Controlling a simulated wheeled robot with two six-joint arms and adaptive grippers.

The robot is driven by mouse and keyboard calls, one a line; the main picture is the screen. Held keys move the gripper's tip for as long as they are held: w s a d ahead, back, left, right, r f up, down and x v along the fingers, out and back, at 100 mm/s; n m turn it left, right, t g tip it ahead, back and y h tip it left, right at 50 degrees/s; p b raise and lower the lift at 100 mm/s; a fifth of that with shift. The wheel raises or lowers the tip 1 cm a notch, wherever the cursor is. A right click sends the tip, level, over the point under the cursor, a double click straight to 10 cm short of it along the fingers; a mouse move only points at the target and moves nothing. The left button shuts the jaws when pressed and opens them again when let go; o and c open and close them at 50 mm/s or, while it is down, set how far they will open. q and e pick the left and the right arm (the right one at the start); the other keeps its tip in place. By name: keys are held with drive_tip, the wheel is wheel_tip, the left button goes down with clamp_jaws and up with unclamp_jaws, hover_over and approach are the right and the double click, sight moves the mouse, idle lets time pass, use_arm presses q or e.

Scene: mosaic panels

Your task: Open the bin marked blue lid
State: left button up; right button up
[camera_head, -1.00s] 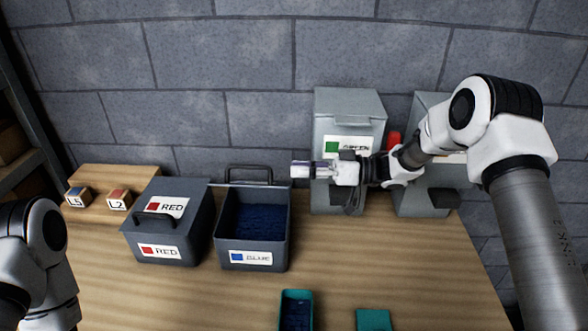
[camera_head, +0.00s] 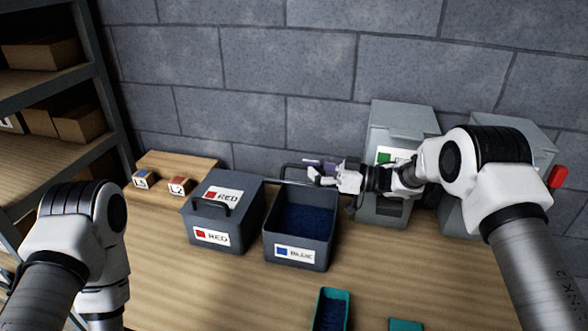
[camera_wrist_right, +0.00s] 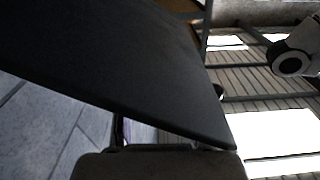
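The blue-marked bin (camera_head: 298,252) stands open on the table, with dark blue contents (camera_head: 303,222) inside. Its lid is swung up at the back, seen nearly edge-on, with a black handle (camera_head: 287,168) behind the rim. My right gripper (camera_head: 314,168) is at the bin's back right, beside the raised lid, with its fingers spread apart; I see nothing held between them. In the right wrist view a dark flat panel (camera_wrist_right: 120,65), apparently the lid, fills much of the picture close to the gripper. My left gripper is out of view.
The closed red-marked bin (camera_head: 212,236) stands left of the blue bin. A grey green-marked container (camera_head: 388,212) stands at right, another beside it. Blocks L5 (camera_head: 145,179) and L2 (camera_head: 179,186) sit on a board. A teal tray (camera_head: 345,300) lies in front.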

drive_tip(key=shift+w+d+f, duration=0.15)
drive_tip(key=shift+w+d, duration=0.05)
drive_tip(key=shift+d, duration=0.35)
drive_tip(key=c, duration=0.4)
clamp_jaws()
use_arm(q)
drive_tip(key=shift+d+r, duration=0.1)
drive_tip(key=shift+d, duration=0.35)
